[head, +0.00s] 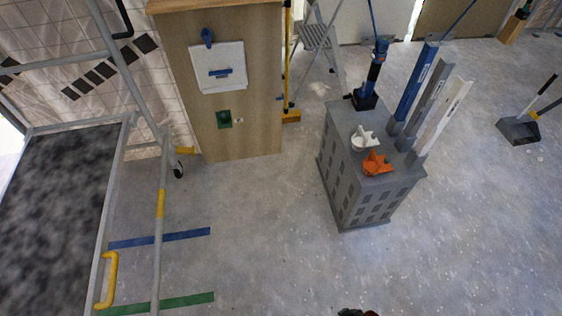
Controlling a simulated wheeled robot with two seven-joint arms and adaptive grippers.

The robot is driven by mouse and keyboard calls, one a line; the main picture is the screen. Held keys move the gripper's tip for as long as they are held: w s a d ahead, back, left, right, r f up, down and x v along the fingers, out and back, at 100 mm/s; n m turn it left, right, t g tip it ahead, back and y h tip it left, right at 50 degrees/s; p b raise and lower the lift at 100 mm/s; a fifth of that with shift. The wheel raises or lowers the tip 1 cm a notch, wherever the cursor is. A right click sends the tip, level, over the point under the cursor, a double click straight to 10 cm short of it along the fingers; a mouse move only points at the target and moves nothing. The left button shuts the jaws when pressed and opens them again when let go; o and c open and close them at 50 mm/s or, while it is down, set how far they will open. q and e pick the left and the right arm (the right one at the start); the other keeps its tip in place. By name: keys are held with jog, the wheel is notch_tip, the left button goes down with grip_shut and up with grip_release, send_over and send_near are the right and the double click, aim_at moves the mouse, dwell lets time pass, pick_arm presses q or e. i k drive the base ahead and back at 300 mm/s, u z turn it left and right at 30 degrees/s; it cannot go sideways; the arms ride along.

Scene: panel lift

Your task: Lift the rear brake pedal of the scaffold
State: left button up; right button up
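The scaffold (160,245) stands at the left, a grey metal frame with a dark speckled platform (55,200). A black caster wheel (178,170) shows at the foot of its far upright. A short yellow piece (185,150) sticks out to the right just above this wheel; I cannot tell whether it is a brake pedal. A bent yellow bar (107,281) is on the near part of the frame, and a yellow band (161,204) is on a post. The scaffold's near feet are out of the picture. Neither of my grippers can be made out.
Blue (160,239) and green (160,304) floor strips lie by the scaffold. A wooden panel (235,130) stands behind. A grey cart (365,190) with orange and white items is at centre right. Floor between is clear. A small dark shape at the bottom edge is unclear.

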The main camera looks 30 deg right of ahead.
aim_at(179, 150)
jog(key=z, duration=0.4)
jog(key=i, duration=2.85)
jog(key=u, duration=0.55)
